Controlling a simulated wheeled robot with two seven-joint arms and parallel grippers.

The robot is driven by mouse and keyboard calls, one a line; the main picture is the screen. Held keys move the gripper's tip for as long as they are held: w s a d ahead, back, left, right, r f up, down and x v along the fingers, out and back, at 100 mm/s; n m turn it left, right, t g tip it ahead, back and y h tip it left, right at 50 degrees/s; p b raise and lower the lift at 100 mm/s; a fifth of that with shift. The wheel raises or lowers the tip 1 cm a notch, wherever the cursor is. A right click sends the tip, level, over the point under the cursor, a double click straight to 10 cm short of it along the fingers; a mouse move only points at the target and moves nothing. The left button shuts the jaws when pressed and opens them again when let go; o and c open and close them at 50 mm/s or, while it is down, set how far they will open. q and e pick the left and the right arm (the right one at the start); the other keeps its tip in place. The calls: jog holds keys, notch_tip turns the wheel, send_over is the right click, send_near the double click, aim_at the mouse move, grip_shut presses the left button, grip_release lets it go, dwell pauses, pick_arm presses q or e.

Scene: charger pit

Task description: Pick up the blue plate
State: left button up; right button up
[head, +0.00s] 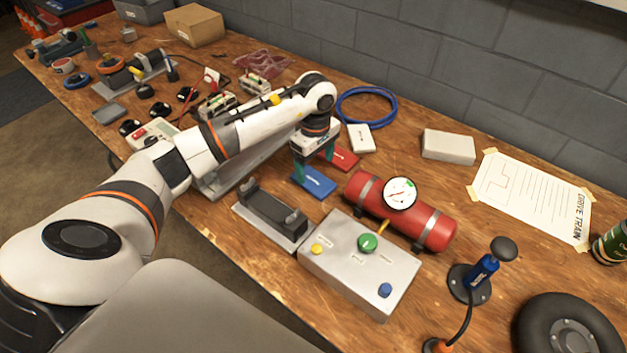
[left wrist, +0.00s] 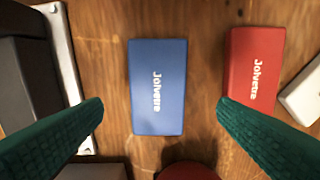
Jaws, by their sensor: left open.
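The blue plate (head: 314,183) lies flat on the wooden bench, with white lettering on it. In the left wrist view the blue plate (left wrist: 158,87) is near the middle, between and beyond the two green fingertips. My left gripper (head: 316,170) is open and empty, pointing down just above the blue plate; in the left wrist view its fingers (left wrist: 160,108) are wide apart. A red plate (left wrist: 254,69) lies to the right of the blue one; it also shows in the head view (head: 344,159), partly behind the gripper. My right gripper is not in view.
A black cradle on a grey base (head: 270,217), a grey button box (head: 360,262) and a red cylinder with a gauge (head: 428,225) stand close by in front. A white box (head: 361,138) and blue cable (head: 366,107) lie behind. Bare wood surrounds the plate.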

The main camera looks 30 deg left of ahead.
aim_at(313, 180)
pick_arm(q)
jog(key=f, duration=0.4)
jog(key=shift+a+f, duration=0.2)
jog(key=shift+f, duration=0.15)
jog(key=shift+s, duration=0.1)
jog(key=c, duration=1.1)
jog(key=shift+r, duration=5.05)
